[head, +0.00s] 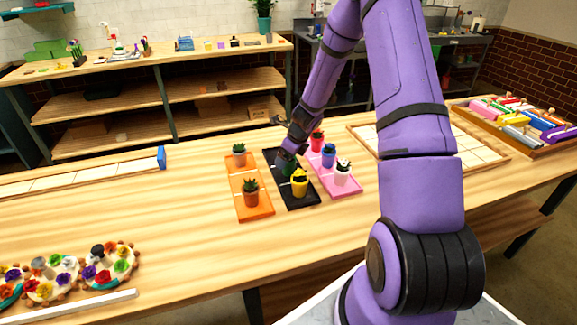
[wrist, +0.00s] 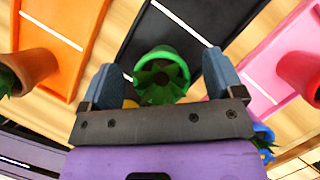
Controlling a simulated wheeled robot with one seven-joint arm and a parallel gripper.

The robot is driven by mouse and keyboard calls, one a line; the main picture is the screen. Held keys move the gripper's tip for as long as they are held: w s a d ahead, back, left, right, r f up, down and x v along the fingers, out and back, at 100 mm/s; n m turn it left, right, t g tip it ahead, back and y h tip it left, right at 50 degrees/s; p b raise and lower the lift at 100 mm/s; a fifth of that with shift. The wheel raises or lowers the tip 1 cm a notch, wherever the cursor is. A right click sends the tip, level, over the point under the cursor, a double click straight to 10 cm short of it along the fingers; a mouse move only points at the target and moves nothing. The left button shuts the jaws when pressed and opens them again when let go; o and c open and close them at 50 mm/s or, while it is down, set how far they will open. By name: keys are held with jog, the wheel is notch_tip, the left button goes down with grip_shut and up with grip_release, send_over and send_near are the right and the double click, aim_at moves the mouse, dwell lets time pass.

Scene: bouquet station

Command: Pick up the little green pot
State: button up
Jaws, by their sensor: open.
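The little green pot (wrist: 163,58) stands on the black tray (wrist: 220,20), with a dark green plant in it, seen from above in the wrist view. My gripper (wrist: 163,75) is open, with one blue-grey finger on each side of the pot; whether either finger touches it I cannot tell. In the head view my gripper (head: 288,158) is over the far half of the black tray (head: 297,200), and the green pot (head: 286,168) is mostly hidden behind it.
A yellow pot (head: 299,184) stands on the black tray's near half. An orange tray (head: 250,212) with terracotta pots (head: 250,194) lies to the left. A pink tray (head: 322,181) with red (head: 317,143), blue (head: 328,158) and white pots (head: 342,177) lies close on the right.

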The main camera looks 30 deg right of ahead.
jog(key=shift+w+a+f, duration=0.1)
jog(key=shift+w+f, duration=0.05)
jog(key=shift+f, duration=0.2)
jog(key=c, duration=1.2)
jog(key=shift+r, duration=0.15)
